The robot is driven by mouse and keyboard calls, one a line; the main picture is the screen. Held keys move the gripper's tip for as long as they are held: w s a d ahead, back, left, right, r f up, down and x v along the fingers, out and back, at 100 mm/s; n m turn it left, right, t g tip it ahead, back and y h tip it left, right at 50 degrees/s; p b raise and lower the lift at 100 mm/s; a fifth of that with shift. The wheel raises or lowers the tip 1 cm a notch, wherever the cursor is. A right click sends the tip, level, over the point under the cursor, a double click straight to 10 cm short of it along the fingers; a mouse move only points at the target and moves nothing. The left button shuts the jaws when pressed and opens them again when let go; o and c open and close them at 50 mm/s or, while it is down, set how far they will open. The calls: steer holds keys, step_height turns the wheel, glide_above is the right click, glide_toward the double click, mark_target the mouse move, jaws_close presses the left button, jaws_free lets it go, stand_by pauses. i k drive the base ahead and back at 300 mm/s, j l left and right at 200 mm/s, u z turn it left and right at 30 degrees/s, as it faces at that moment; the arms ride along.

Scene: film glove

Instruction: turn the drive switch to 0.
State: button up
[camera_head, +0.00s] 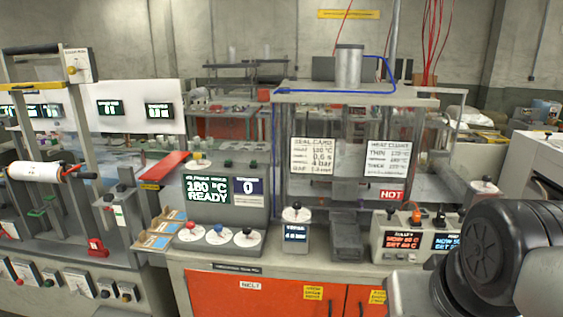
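No label that I can read as a drive switch shows, so I cannot tell which control it is. My gripper is not in view; only part of my arm shows at the lower right, apart from the console.
Right of the console are a dial box (295,236), a guarded press frame (345,140) with a HOT sign, and a temperature controller (412,243). At left stand a film-roll rack (46,172) and a low panel (70,287) with several knobs. Red cabinet doors (265,295) are below.

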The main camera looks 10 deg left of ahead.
mark_target(197, 156)
steer(key=i+j, duration=0.2)
steer(key=j, duration=0.2)
steer(key=i+j, duration=0.2)
steer(key=j, duration=0.2)
steer(key=i+j, duration=0.15)
steer(key=j, duration=0.25)
steer(key=i+j, duration=0.2)
steer(key=j, duration=0.2)
steer(key=i+j, duration=0.2)
steer(key=j, duration=0.2)
